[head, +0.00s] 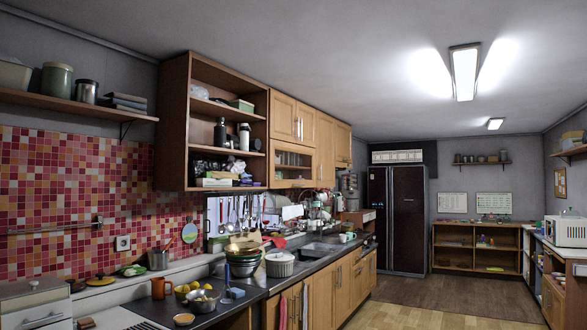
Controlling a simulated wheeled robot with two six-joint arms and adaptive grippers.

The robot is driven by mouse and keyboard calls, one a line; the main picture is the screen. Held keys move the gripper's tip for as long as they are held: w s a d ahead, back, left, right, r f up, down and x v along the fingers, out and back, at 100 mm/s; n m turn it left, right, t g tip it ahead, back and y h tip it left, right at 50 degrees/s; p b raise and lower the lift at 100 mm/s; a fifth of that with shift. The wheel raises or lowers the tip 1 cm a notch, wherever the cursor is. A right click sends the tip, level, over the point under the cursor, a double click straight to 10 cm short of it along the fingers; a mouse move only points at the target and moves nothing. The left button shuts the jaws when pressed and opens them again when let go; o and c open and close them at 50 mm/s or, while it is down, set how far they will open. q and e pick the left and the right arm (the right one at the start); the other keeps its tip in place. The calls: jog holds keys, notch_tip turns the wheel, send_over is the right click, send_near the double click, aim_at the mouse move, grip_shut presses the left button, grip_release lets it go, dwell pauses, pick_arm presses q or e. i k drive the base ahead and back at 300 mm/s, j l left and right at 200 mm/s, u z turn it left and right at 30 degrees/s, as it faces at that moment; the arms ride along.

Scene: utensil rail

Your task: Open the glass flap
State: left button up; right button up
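The glass flap (293,160) is a wood-framed pane on the wall cabinet row, below two solid wooden doors and right of the open shelf unit. It looks closed, and stacked items show dimly through the glass. It is small and far off in the head view, so its handle cannot be made out. Neither of my grippers is in view.
Utensils hang on the wall behind. The wooden floor (430,316) to the right is clear, leading to a dark fridge (407,220).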

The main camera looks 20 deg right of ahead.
aim_at(273, 144)
jog(key=i+l+z, duration=0.85)
jog(key=i, duration=0.2)
jog(key=i+z, duration=0.5)
jog(key=i, duration=2.1)
jog(key=i+u, duration=0.15)
jog(key=i, duration=0.5)
jog(key=i+l+u, duration=0.1)
jog(key=i, duration=0.6)
jog(key=i+l+u, duration=0.15)
jog(key=i, duration=0.5)
